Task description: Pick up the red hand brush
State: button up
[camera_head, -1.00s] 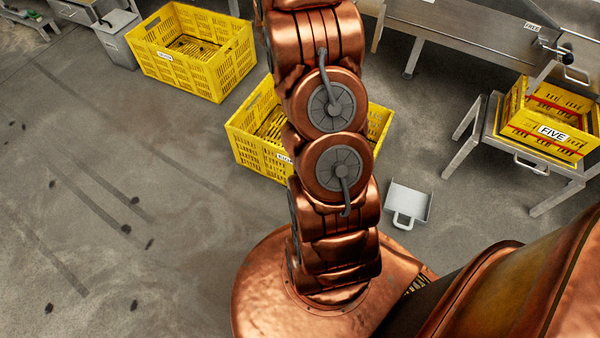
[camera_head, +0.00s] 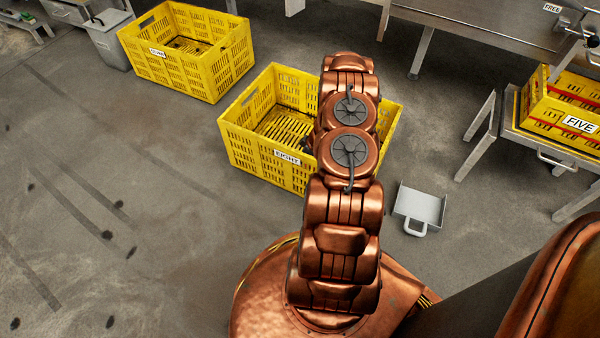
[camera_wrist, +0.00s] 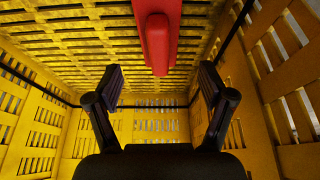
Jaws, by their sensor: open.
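The red hand brush (camera_wrist: 158,35) shows in the wrist view at the top centre, against the slatted yellow crate. My gripper (camera_wrist: 160,76) is open, with one black finger on each side of the picture. The brush's lower end shows between and slightly above the fingertips, with nothing held. In the head view my arm reaches over the yellow crate marked EIGHT (camera_head: 250,160). The brush and most of the gripper are hidden there.
The crate's slotted walls (camera_wrist: 40,125) surround my gripper closely. A grey dustpan (camera_head: 420,205) lies on the floor right of the crate. Another yellow crate (camera_head: 205,80) stands to the left. A crate marked FIVE (camera_head: 555,112) sits on a metal stand (camera_head: 482,132) at right.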

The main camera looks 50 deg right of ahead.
jog(key=shift+a+f, duration=0.25)
jog(key=shift+f, duration=0.7)
jog(key=shift+d+b+x, duration=0.1)
jog(key=shift+b+x, duration=0.9)
jog(key=shift+x, duration=0.7)
jog(key=shift+d+b+x, duration=0.15)
jog(key=shift+b+x, duration=0.85)
jog(key=shift+x, duration=0.7)
jog(key=shift+r, duration=0.1)
jog(key=c, duration=1.3)
